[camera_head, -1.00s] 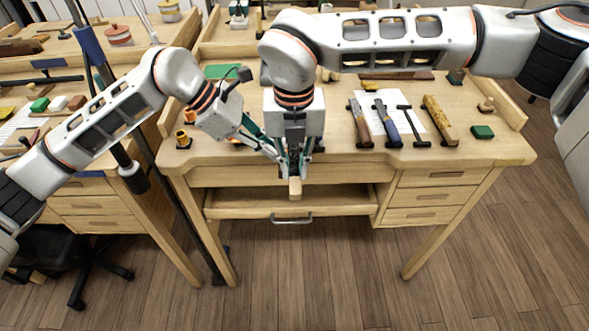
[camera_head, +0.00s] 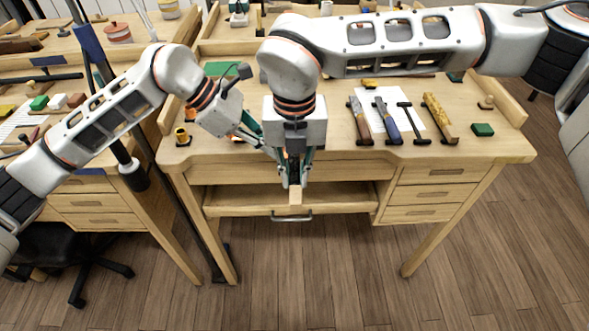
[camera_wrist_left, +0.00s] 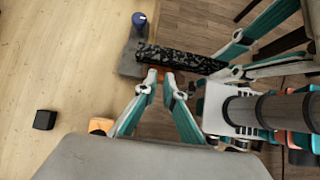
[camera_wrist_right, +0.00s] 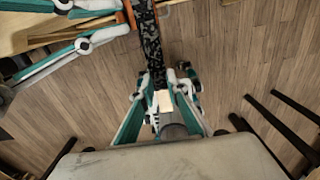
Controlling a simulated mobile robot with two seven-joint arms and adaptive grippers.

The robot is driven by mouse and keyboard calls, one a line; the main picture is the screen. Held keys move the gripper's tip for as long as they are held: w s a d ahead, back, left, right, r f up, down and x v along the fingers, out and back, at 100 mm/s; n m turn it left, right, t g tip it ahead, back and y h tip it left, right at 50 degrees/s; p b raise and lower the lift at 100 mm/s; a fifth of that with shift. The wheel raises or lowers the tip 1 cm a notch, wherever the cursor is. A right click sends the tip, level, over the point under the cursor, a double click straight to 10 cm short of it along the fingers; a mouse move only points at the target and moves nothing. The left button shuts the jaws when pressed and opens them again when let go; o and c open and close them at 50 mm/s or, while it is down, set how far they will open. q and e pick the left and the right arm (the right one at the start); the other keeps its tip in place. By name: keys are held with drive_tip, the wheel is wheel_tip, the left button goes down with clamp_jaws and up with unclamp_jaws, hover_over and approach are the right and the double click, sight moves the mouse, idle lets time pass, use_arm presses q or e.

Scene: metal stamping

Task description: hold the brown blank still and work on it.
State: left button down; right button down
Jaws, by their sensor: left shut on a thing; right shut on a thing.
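The brown blank (camera_wrist_left: 155,71) shows only as a small orange-brown piece between my left fingertips (camera_wrist_left: 160,80); its edge also shows in the right wrist view (camera_wrist_right: 130,14). My left gripper is shut on it at the bench's front edge. My right gripper (camera_head: 293,181) is shut on a tool with a light wooden handle (camera_wrist_right: 163,100). The tool's long, speckled dark bar (camera_wrist_right: 150,45) runs from my right fingers across beside the blank; it also shows in the left wrist view (camera_wrist_left: 185,60). I cannot tell whether bar and blank touch. The head view hides the blank behind my grippers.
A grey fixture (camera_wrist_left: 130,62) with a blue knob (camera_wrist_left: 139,20) sits at the bench edge by the blank. Hammers (camera_head: 387,121) and other tools lie on the bench to the right. A pulled-out drawer or tray (camera_head: 240,200) is below my right gripper.

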drive_tip(key=shift+s, duration=0.1)
drive_tip(key=shift+s, duration=1.3)
drive_tip(key=shift+w, duration=0.15)
drive_tip(key=shift+w, duration=1.3)
drive_tip(key=shift+w, duration=1.4)
drive_tip(key=shift+s, duration=0.1)
